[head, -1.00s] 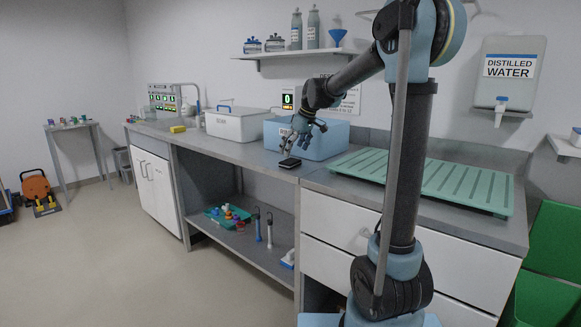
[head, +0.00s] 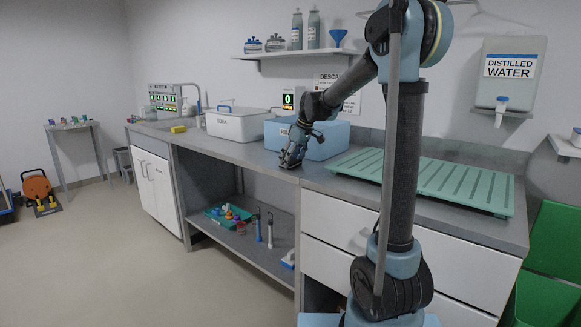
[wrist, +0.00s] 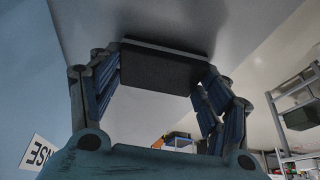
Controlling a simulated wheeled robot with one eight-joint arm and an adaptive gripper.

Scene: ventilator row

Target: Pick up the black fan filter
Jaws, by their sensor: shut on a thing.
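The black fan filter (wrist: 160,68) is a flat dark block between the two fingers of my gripper in the wrist view. The fingers are shut on it, one at each end. The filter is at the grey counter's surface; I cannot tell whether it is clear of it. In the head view my gripper (head: 290,161) points down at the counter's front edge, and its fingers hide the filter there.
A green slotted mat (head: 440,183) lies to the right on the counter (head: 205,143). A shelf with bottles hangs above.

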